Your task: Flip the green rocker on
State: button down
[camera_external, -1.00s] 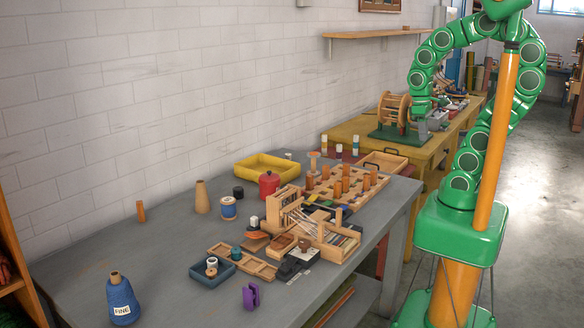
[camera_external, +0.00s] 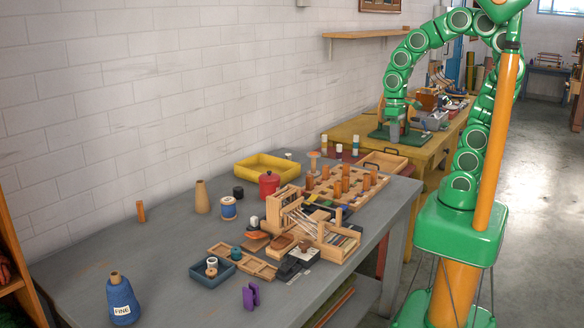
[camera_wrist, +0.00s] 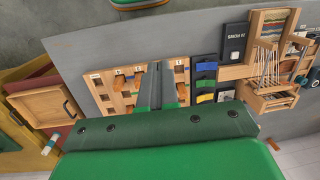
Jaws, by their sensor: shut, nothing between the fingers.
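The green rocker (camera_wrist: 206,83) is in the wrist view, between a blue rocker (camera_wrist: 206,67) and a yellow rocker (camera_wrist: 206,98) on a dark panel. I cannot tell which way it is tipped. My gripper (camera_wrist: 163,92) is shut and empty in the wrist view, left of the panel and over the wooden peg board. In the external view my gripper (camera_external: 394,138) points down and appears high, in front of the far yellow table.
The peg board (camera_external: 352,197) has several upright orange-brown pegs. A small wooden loom (camera_external: 336,246) stands beside the panel. A wooden tray with a black handle (camera_wrist: 40,106) is at the left in the wrist view. A yellow tray (camera_external: 262,178) sits near the wall.

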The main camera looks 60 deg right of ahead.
jog(key=w+a+f+y, duration=0.1)
jog(key=w+a+f, duration=0.15)
jog(key=w, duration=0.25)
jog(key=w+a+f, duration=0.1)
jog(key=w+a, duration=0.3)
jog(key=w, duration=0.1)
jog(key=t+y, duration=0.1)
jog(key=y, duration=0.1)
send_over(326, 205)
jog(key=d, duration=0.4)
notch_tip(326, 205, down, 6)
jog(key=shift+w+m, duration=0.25)
jog(key=shift+m, duration=0.05)
jog(key=shift+f, duration=0.1)
jog(key=x, duration=1.4)
jog(key=shift+w+d, duration=0.1)
jog(key=shift+d, duration=0.1)
